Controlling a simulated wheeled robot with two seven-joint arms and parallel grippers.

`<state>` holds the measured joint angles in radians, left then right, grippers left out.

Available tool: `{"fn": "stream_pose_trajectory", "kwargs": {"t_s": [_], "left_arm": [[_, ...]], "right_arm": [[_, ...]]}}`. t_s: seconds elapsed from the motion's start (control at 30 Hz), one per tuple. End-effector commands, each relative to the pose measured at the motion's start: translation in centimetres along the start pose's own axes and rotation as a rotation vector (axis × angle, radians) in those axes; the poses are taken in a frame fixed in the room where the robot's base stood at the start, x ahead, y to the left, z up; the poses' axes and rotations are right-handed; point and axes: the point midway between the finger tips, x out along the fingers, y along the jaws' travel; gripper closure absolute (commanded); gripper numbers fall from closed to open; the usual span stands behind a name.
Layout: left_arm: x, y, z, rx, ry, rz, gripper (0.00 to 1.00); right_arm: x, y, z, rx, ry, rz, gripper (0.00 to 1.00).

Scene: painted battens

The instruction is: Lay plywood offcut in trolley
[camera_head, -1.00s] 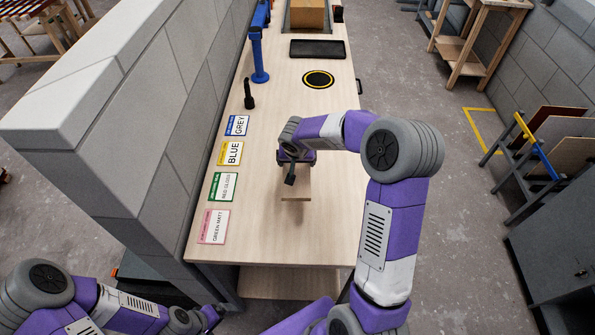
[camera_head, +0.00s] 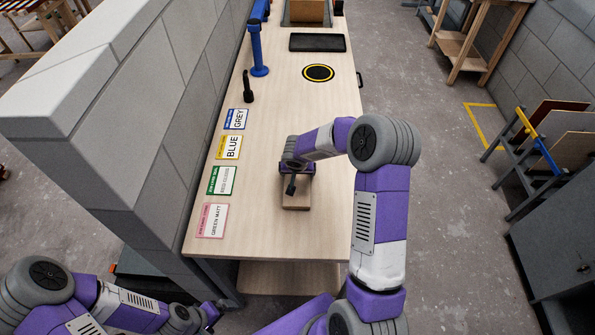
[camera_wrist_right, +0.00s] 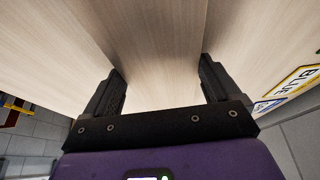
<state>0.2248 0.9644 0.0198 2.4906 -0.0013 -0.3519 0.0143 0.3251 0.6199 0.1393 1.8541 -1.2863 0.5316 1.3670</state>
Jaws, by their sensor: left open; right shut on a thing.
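The plywood offcut (camera_head: 297,203) is a small pale board over the middle of the workbench. My right gripper (camera_head: 292,185) is shut on it from above and hides part of it. In the right wrist view the offcut (camera_wrist_right: 158,45) runs between the two fingers of the right gripper (camera_wrist_right: 162,85). I cannot tell how far it is above the bench. A dark-framed trolley (camera_head: 513,185) with yellow and blue rails stands on the floor at the right, with several boards leaning in it. My left gripper (camera_head: 213,313) is low at the left, open, apart from the offcut.
The workbench (camera_head: 255,235) carries colour-name cards (camera_head: 229,148) along its left edge, a black-and-yellow disc (camera_head: 318,73), a black tray (camera_head: 317,42) and a blue stand (camera_head: 257,50). A block wall (camera_head: 150,120) borders it at left. Floor (camera_head: 435,150) is clear between bench and trolley.

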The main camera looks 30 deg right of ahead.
Motion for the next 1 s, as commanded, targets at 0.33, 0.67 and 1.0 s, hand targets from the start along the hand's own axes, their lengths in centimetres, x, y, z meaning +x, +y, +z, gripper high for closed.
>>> {"fn": "stream_pose_trajectory", "kwargs": {"t_s": [0.33,0.67,1.0], "left_arm": [[0.4,-0.2,0.0,0.000,0.000,0.000,0.00],[-0.2,0.1,0.0,0.000,0.000,0.000,0.00],[-0.8,0.3,0.0,0.000,0.000,0.000,0.00]], "right_arm": [[0.2,0.0,0.1,0.001,0.000,0.000,0.00],[-0.5,0.0,-0.1,-0.001,0.001,-0.001,0.00],[-7.9,-0.1,-0.2,0.000,0.005,-0.002,0.00]]}}
